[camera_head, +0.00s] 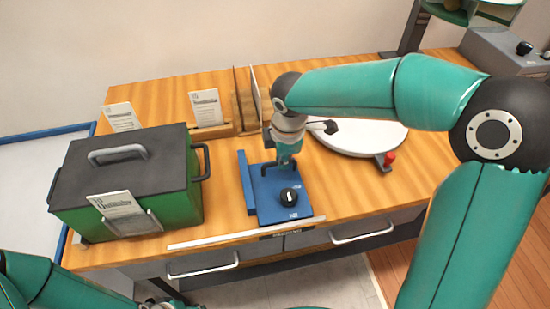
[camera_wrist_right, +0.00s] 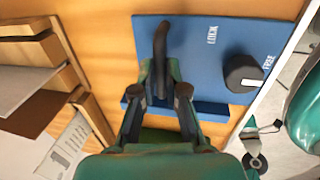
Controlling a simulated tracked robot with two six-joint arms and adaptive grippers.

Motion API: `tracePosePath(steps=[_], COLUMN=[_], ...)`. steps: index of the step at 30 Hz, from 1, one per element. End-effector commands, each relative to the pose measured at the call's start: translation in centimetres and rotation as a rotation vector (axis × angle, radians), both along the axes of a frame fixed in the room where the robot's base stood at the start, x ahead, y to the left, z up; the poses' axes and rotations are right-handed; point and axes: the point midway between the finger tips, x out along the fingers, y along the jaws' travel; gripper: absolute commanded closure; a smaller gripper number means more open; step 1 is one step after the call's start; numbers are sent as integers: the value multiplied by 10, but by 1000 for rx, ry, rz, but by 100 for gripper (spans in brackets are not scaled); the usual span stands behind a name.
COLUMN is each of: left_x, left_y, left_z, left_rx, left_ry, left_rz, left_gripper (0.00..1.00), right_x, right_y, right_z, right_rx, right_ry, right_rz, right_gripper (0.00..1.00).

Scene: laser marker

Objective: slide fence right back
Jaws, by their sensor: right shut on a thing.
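The blue fence plate (camera_head: 270,205) lies flat on the wooden bench top, with a raised blue bar (camera_head: 246,182) along its left side. It also shows in the right wrist view (camera_wrist_right: 205,65). A black handle (camera_wrist_right: 160,45) stands up from the plate. My right gripper (camera_wrist_right: 162,95) is shut on this handle, one finger on each side; in the head view it points down at the plate (camera_head: 280,160). A black knob (camera_wrist_right: 243,73) sits on the plate between LOCK and FREE lettering, its white mark on the FREE side. My left gripper is out of view.
A green box with a dark lid (camera_head: 125,160) stands to the left. A wooden rack (camera_head: 240,100) with cards is behind the plate. A round white disc (camera_head: 350,140) with a red knob (camera_head: 389,158) is to the right. A pale strip (camera_head: 220,236) runs along the front edge.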

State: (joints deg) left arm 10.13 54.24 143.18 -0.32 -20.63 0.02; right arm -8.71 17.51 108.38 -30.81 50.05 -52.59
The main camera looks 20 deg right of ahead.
Motion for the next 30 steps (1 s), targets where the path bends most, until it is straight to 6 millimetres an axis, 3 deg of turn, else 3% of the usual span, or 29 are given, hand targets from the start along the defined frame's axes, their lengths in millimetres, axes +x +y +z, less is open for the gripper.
tracePosePath(steps=[2, 3, 8, 20, 30], left_x=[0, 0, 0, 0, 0], left_y=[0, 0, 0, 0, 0], left_z=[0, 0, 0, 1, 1], left_rx=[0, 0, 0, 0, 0], left_ry=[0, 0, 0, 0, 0], left_rz=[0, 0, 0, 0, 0], left_gripper=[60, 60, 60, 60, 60], right_x=[0, 0, 0, 0, -11], right_y=[-5, -5, -4, -2, 1], right_z=[1, 1, 1, 7, 63], right_rx=[-12, -12, -9, -6, -5], right_ry=[0, 0, 1, -1, -4], right_rz=[-2, -2, -2, 0, 0], right_gripper=[100, 86, 63, 63, 63])
